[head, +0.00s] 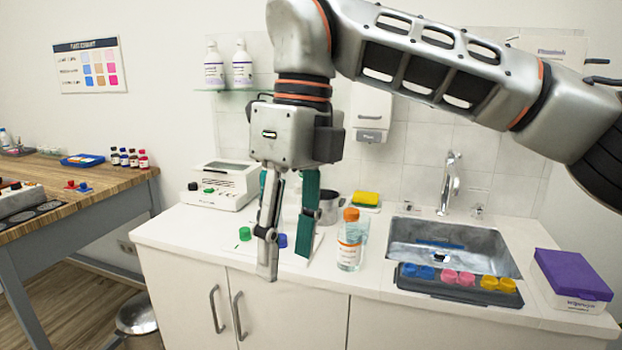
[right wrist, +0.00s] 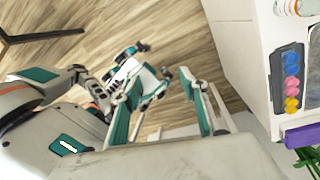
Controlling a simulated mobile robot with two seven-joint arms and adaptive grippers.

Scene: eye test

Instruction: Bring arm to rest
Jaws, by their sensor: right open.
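My right arm comes in from the upper right in the head view. Its gripper (head: 287,250) points down, with its two fingers apart and nothing between them. It hangs in front of the white counter, and its fingers hide part of the counter top behind. In the right wrist view the same gripper (right wrist: 162,92) shows its teal-padded fingers spread, with wood floor and parts of my own body beyond. I cannot make out my left gripper in either view.
On the counter (head: 345,290) are an orange-capped bottle (head: 350,245), a white device (head: 222,186), a sink (head: 450,245), a dark tray (head: 455,288) of coloured pieces and a purple-lidded box (head: 572,280). A wooden table (head: 85,185) stands left.

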